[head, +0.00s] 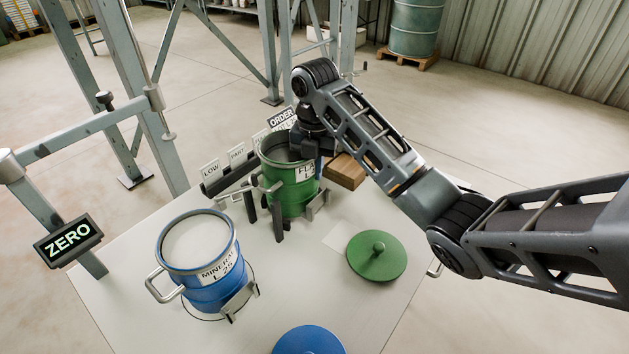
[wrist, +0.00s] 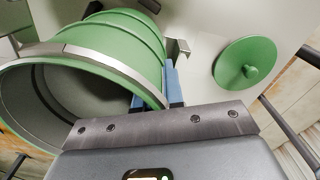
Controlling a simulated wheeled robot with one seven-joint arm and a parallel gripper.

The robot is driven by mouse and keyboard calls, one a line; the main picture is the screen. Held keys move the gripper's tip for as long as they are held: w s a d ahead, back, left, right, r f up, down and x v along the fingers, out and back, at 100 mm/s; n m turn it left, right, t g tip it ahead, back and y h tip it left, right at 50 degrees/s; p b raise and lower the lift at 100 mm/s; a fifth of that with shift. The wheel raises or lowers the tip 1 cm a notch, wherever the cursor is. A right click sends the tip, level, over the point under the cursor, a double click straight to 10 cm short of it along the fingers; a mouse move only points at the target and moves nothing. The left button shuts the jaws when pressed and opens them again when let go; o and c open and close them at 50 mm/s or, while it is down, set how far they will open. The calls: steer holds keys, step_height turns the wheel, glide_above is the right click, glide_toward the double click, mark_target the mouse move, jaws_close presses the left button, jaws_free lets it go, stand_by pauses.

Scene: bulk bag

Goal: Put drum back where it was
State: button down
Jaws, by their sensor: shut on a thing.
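A green open drum (head: 290,187) with a white label stands roughly upright at the middle of the table, among grey brackets; I cannot tell whether its base touches the table. In the wrist view the green drum (wrist: 125,38) shows a grey inside that looks empty. My gripper (head: 319,158) is shut on the green drum's rim at its right side; blue finger pads show there in the wrist view (wrist: 168,88). A blue drum (head: 207,283) labelled MINERAL, with pale contents, stands on a ring outline at the front left.
A green lid (head: 376,256) lies right of the green drum, and a blue lid (head: 308,341) lies at the front edge. A wooden block (head: 345,171) sits behind my gripper. LOW and PART cards (head: 225,162) stand at the back left. A display (head: 68,240) reads ZERO.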

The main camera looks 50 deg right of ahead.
step_height(320, 180, down, 3)
steer(key=shift+b, duration=0.4)
steer(key=c, duration=1.3)
jaws_free()
steer(key=shift+o, duration=0.2)
steer(key=shift+r+p, duration=2.15)
steer(key=shift+r, duration=3.85)
